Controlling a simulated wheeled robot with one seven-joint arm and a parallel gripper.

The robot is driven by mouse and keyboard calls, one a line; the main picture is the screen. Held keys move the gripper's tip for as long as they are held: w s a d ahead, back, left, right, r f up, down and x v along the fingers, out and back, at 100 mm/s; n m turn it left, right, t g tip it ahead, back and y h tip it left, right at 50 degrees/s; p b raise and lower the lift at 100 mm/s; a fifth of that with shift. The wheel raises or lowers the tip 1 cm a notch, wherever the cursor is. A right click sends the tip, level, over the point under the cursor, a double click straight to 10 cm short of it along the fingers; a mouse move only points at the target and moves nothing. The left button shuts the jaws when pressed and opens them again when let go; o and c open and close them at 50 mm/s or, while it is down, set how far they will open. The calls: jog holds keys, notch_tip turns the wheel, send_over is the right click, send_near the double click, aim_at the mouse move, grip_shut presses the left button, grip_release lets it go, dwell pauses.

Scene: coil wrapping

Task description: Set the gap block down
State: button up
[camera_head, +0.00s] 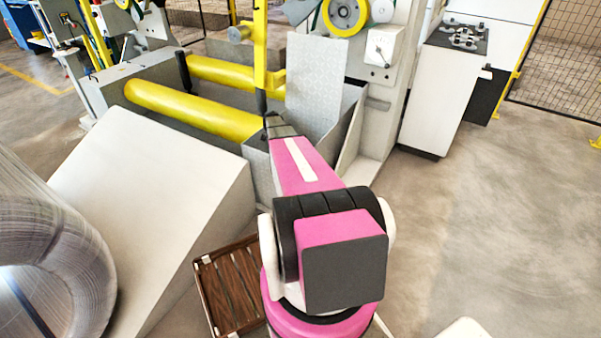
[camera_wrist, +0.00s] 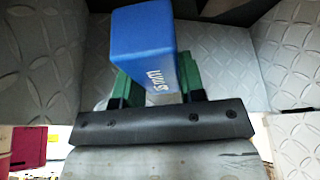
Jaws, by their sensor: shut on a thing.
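The gap block (camera_wrist: 141,40) is a blue block with white lettering on one side in the wrist view. My gripper (camera_wrist: 157,84) is shut on it, with a green finger on either side of the block. Patterned metal plate (camera_wrist: 215,58) shows behind and around the block; I cannot tell whether the block touches it. In the head view my arm reaches forward to the machine, between the yellow rollers and an upright patterned plate (camera_head: 316,85). The block and fingers are not visible there.
Two yellow rollers (camera_head: 190,109) lie left of my arm, behind a pale sloped ramp (camera_head: 150,190). A large wrapped coil (camera_head: 85,270) is at lower left. A slatted wooden crate (camera_head: 202,285) stands beside my arm. A white cabinet (camera_head: 434,95) is at right; the floor before it is clear.

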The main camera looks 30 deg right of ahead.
jog(key=shift+s+d+f+m+g+y, duration=0.2)
jog(key=shift+d+f+m, duration=0.6)
jog(key=shift+f, duration=2.05)
jog(key=shift+s+d+f+m+g+y, duration=0.25)
jog(key=shift+d+f+m, duration=0.5)
jog(key=shift+f, duration=2.1)
jog(key=shift+s+d+f+m+g+y, duration=0.1)
jog(key=shift+s+d+f+m+y, duration=0.3)
jog(key=shift+d+f, duration=1.6)
jog(key=shift+w+a+f, duration=0.1)
jog(key=shift+a+f, duration=0.8)
jog(key=shift+f, duration=0.05)
jog(key=o, duration=1)
jog(key=v, duration=1.2)
jog(key=shift+a, duration=0.2)
